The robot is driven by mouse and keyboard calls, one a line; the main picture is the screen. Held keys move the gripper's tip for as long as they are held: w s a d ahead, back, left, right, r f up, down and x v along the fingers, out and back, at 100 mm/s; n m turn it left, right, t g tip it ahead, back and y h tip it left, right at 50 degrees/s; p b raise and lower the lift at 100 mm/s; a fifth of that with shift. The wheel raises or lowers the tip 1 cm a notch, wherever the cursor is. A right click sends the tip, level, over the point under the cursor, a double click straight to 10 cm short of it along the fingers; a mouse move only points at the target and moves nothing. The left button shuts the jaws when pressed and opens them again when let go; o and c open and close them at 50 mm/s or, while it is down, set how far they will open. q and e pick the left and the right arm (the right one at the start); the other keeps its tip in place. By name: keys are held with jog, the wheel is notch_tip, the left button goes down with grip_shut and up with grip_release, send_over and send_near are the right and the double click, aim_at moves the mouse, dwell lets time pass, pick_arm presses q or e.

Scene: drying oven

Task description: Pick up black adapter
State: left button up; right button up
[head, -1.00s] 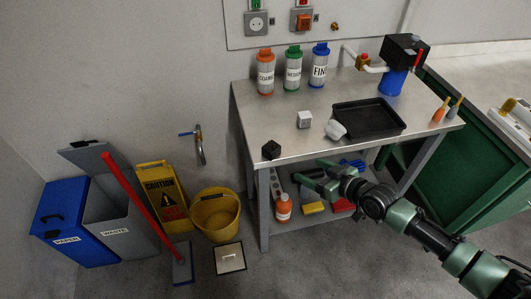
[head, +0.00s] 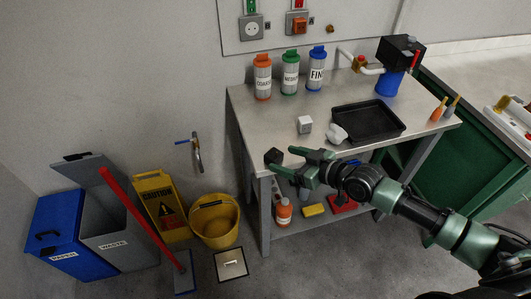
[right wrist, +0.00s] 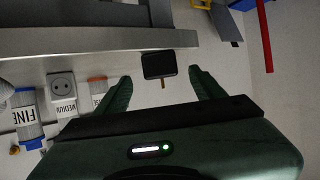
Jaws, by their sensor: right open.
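The black adapter (head: 273,156) is a small dark block at the front left corner of the metal table (head: 240,110). In the right wrist view the adapter (right wrist: 158,65) shows as a dark block with a small tan prong, centred between the fingertips and near the table edge (right wrist: 100,42). My right gripper (head: 284,160) is open and empty, its green fingertips pointing left at the adapter. In the right wrist view the fingers (right wrist: 160,76) stand apart on either side of it; contact cannot be told. My left gripper is not in view.
A white cube (head: 305,125), a white piece (head: 337,133) and a black tray (head: 368,121) lie on the table to the right. Labelled bottles (head: 290,75) stand at the back. A lower shelf holds an orange bottle (head: 283,212). A yellow bucket (head: 214,220) stands on the floor at left.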

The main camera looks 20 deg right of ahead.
aim_at(275, 154)
jog(key=shift+x, duration=1.05)
jog(key=shift+w+a+p, duration=0.35)
jog(key=shift+w+a, duration=0.15)
jog(key=shift+w, duration=0.1)
jog(key=x, duration=0.3)
jog(key=shift+w+a+p, duration=0.2)
jog(key=shift+w+p, duration=0.1)
jog(key=shift+w+a+f, duration=0.2)
jog(key=shift+w, duration=0.05)
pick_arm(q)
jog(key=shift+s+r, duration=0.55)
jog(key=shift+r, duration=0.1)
pick_arm(e)
jog(key=shift+d, duration=0.1)
jog(key=shift+c, duration=0.3)
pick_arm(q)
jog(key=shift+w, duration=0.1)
pick_arm(e)
jog(key=c, duration=1.4)
jog(key=shift+r, duration=0.1)
